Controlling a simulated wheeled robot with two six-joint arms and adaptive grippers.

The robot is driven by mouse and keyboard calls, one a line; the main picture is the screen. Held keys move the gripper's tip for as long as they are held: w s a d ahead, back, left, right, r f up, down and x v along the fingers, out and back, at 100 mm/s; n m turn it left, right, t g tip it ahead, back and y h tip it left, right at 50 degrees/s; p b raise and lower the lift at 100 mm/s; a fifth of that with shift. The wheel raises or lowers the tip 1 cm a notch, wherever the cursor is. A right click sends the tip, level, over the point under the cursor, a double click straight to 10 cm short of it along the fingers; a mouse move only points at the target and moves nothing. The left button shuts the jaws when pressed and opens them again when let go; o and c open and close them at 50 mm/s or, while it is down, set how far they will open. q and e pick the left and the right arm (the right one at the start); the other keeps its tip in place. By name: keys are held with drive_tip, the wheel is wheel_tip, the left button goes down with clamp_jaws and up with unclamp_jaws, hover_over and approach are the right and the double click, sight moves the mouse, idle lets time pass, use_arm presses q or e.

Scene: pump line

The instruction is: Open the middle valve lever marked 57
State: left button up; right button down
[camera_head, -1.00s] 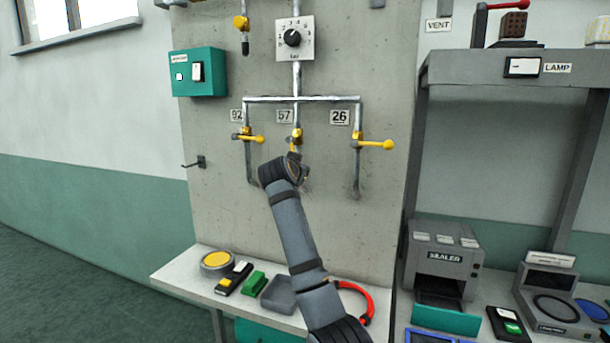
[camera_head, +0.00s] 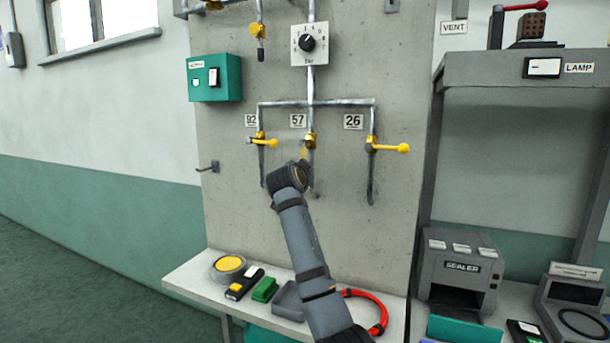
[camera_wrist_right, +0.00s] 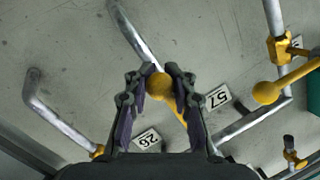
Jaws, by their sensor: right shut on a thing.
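The middle valve (camera_head: 310,141) sits on the pipe under the plate marked 57 (camera_head: 298,121). Its yellow lever (camera_head: 304,153) points down, roughly along the pipe and a little to the left. My right gripper (camera_wrist_right: 159,88) is shut on the lever's round yellow knob (camera_wrist_right: 158,86). The lever runs from the knob toward the valve in the right wrist view. In the head view my right wrist (camera_head: 290,178) hides the fingers and knob. My left gripper is in neither view.
Lever 92 (camera_head: 273,142) and lever 26 (camera_head: 403,148) point sideways to the right on the neighbouring pipes. A dial (camera_head: 308,44) is above, and a green box (camera_head: 214,78) is at the upper left. A shelf with several items (camera_head: 205,284) stands below.

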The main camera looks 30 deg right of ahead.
drive_tip(key=shift+w+a+f, duration=0.1)
drive_tip(key=shift+f, duration=0.2)
drive_tip(key=c, duration=1.5)
unclamp_jaws()
drive_tip(key=o, duration=0.4)
drive_tip(key=shift+s+a+r, duration=0.2)
drive_tip(key=shift+a+r, duration=0.05)
drive_tip(key=shift+d, duration=0.1)
drive_tip(key=v, duration=1.2)
drive_tip(key=shift+r, duration=0.1)
